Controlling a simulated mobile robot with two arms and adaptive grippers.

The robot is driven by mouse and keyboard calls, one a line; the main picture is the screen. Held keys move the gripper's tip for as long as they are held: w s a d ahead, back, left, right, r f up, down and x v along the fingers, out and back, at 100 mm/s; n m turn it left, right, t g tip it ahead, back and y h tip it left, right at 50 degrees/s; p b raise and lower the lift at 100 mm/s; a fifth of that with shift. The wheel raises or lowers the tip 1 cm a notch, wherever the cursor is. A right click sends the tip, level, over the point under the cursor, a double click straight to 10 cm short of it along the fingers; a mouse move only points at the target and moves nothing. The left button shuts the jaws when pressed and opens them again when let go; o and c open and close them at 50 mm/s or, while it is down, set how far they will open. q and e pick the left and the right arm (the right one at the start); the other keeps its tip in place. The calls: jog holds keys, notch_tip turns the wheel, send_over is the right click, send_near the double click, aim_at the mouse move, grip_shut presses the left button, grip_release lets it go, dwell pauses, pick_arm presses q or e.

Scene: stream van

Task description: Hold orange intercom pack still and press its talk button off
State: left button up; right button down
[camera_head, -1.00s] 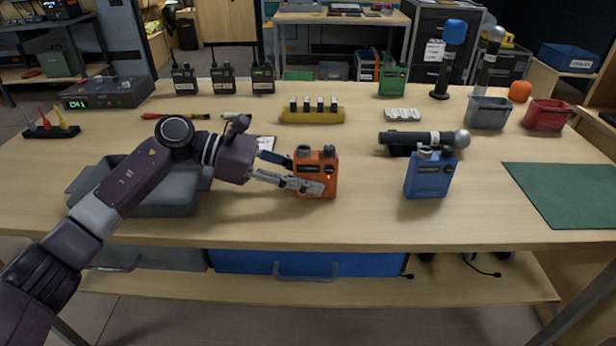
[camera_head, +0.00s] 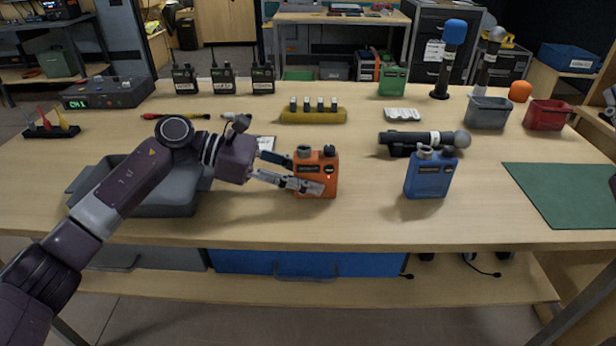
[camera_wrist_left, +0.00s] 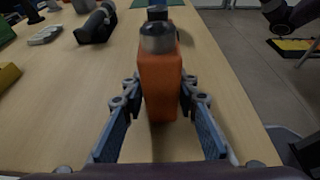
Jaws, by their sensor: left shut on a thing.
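The orange intercom pack (camera_head: 329,167) stands upright on the bench near its front edge, with dark knobs on top. My left gripper (camera_head: 305,176) is shut on it from the left, one finger across its front face and the other behind. In the left wrist view, the orange pack (camera_wrist_left: 160,85) sits between the two blue-grey fingers, a rounded dark-grey knob towards me. I cannot make out the talk button's state. A grey piece (camera_head: 608,104) at the right edge may be part of my right arm; its fingers cannot be made out.
A blue pack (camera_head: 428,177) stands to the right, with a microphone (camera_head: 425,140) lying behind it. A grey tray (camera_head: 155,200) lies under my left arm. A green mat (camera_head: 577,195) covers the right side. Bare bench lies between the orange and blue packs.

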jog(key=w+a+f+g+y, duration=0.2)
jog(key=a+f+y, duration=0.2)
jog(key=a+f, duration=0.6)
jog(key=g+y, duration=0.3)
jog(key=y, duration=0.3)
send_near(329, 170)
jog(key=d, duration=0.2)
jog(key=w+d, duration=0.1)
jog(key=d, duration=0.1)
jog(key=d+r, duration=0.1)
jog(key=d, duration=0.2)
jog(key=shift+w, duration=0.4)
jog(key=s+a+g+y, duration=0.1)
jog(key=s+a+y, duration=0.3)
jog(key=a, duration=0.7)
jog(key=shift+h, duration=0.3)
jog(key=shift+w+d+r, duration=0.1)
jog(key=shift+w+r, duration=0.1)
jog(key=shift+w, duration=1.55)
jog(key=shift+w+r, duration=0.2)
jog(key=shift+w, duration=1.55)
jog(key=shift+w, duration=0.15)
jog(key=shift+w, duration=0.3)
